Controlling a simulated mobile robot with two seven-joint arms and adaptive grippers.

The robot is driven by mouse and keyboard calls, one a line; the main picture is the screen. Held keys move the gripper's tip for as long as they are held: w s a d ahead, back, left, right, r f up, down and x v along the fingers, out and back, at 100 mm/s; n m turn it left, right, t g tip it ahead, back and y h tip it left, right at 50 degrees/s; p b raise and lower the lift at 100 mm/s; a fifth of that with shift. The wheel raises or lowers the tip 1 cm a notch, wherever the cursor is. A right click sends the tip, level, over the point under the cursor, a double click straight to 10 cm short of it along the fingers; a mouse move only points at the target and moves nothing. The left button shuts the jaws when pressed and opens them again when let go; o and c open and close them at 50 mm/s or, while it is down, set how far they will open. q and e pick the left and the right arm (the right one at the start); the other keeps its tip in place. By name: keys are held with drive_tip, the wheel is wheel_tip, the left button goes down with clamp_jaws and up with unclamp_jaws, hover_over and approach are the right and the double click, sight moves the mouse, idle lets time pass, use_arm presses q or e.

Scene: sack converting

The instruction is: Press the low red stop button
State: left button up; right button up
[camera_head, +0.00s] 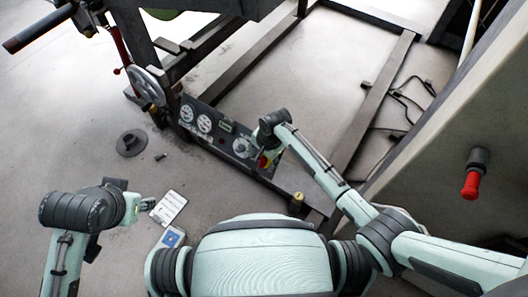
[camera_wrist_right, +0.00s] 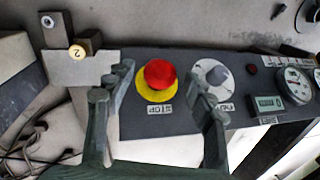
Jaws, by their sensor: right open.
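The red stop button (camera_wrist_right: 160,75) sits on a yellow base on a dark control panel (camera_wrist_right: 190,118), with a STOP label (camera_wrist_right: 153,111) beside it. In the head view a bit of the red button (camera_head: 263,162) shows beside my right wrist, which partly covers it. My right gripper (camera_wrist_right: 164,90) is open and empty. In the wrist view its two fingers stand on either side of the button, one by the panel end and one by a grey dial. I cannot tell whether they touch the panel. My left arm is at the lower left in the head view; its fingers are not clear.
The panel also carries a grey dial (camera_wrist_right: 214,74), gauges (camera_wrist_right: 297,82) and a small display (camera_wrist_right: 268,103). A wooden-topped peg (camera_wrist_right: 77,52) stands past the panel end. A red-tipped grey fitting (camera_head: 472,183) sticks out at the right. Dark frame beams (camera_head: 372,105) surround the panel.

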wheel_tip(320, 180, up, 11)
drive_tip(key=s+d, duration=0.1)
drive_tip(key=shift+s+d, duration=0.25)
drive_tip(key=shift+d, duration=0.05)
use_arm(q)
drive_tip(key=shift+s, duration=0.1)
idle(0.3)
